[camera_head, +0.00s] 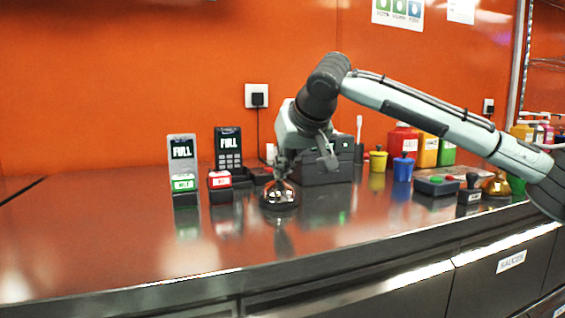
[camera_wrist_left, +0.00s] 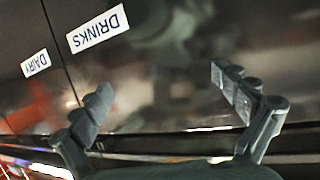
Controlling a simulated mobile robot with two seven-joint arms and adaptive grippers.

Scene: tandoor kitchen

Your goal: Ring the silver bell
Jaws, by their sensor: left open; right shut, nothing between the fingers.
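The silver bell (camera_head: 279,195), a shiny dome on a dark round base, stands on the counter near the middle of the head view. My right gripper (camera_head: 280,176) is shut and empty, pointing down right over the top of the bell. Its fingertips cover part of the dome's top; I cannot tell whether they touch it. My left gripper (camera_wrist_left: 163,88) is open and empty in the left wrist view, in front of dark drawer fronts. It does not show in the head view.
A gold bell (camera_head: 497,185) stands far right, near a black stamp (camera_head: 470,190). Two card terminals (camera_head: 183,165) (camera_head: 228,158) stand left of the silver bell. A black box (camera_head: 325,166) is behind it. The counter's left side (camera_head: 90,240) is clear.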

